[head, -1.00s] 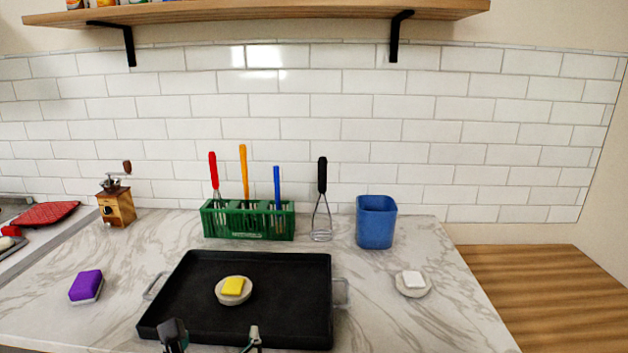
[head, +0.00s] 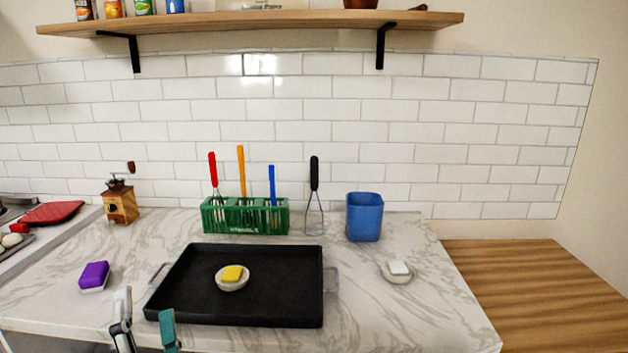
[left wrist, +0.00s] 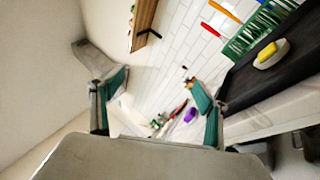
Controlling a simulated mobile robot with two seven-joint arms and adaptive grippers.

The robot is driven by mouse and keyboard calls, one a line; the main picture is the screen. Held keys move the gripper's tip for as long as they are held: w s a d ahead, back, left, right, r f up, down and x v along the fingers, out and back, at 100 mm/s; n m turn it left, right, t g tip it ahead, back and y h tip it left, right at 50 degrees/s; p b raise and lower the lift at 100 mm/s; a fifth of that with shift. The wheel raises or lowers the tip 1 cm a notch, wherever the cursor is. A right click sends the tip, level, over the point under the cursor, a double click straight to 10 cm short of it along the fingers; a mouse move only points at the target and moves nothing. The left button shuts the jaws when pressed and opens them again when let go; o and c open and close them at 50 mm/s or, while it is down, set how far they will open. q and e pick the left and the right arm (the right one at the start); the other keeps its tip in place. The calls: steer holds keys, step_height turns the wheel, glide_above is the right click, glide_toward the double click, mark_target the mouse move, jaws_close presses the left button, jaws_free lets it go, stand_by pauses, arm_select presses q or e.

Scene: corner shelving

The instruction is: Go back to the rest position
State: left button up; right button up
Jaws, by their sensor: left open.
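My left gripper (head: 145,332) is at the bottom of the head view, in front of the black tray's near left corner. It is open and empty, and its two green-padded fingers are wide apart in the left wrist view (left wrist: 155,104). The black tray (head: 290,300) lies on the marble counter (head: 415,320). A yellow block, perhaps soap or a sponge (head: 232,273), sits on a pale round dish (head: 234,286) in the tray. My right gripper is not in view.
A purple sponge (head: 94,275) lies left of the tray. A green caddy (head: 246,222) with utensils, a black-handled whisk (head: 315,175) and a blue bin (head: 364,218) stand behind it. A white block (head: 398,267) sits on a dish at right. A shelf (head: 250,24) hangs above.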

arm_select(q)
steer(key=s+d+f+m+g+h, duration=0.1)
steer(key=d+f+m+h, duration=0.6)
steer(key=f+m, duration=0.45)
steer(key=s+d+f+m+g+h, duration=0.15)
steer(key=d+f+m+h, duration=0.35)
steer(key=f+m+h, duration=0.6)
steer(key=s+a+f+m+g+y, duration=0.2)
steer(key=s+a+f+m+g, duration=0.1)
steer(key=f, duration=0.7)
steer(key=s+a+f+m+g+y, duration=0.3)
steer(key=s+f+m, duration=0.3)
steer(key=f, duration=0.4)
steer(key=shift+f+g+y, duration=0.25)
steer(key=shift+g+y, duration=0.05)
steer(key=shift+g, duration=0.55)
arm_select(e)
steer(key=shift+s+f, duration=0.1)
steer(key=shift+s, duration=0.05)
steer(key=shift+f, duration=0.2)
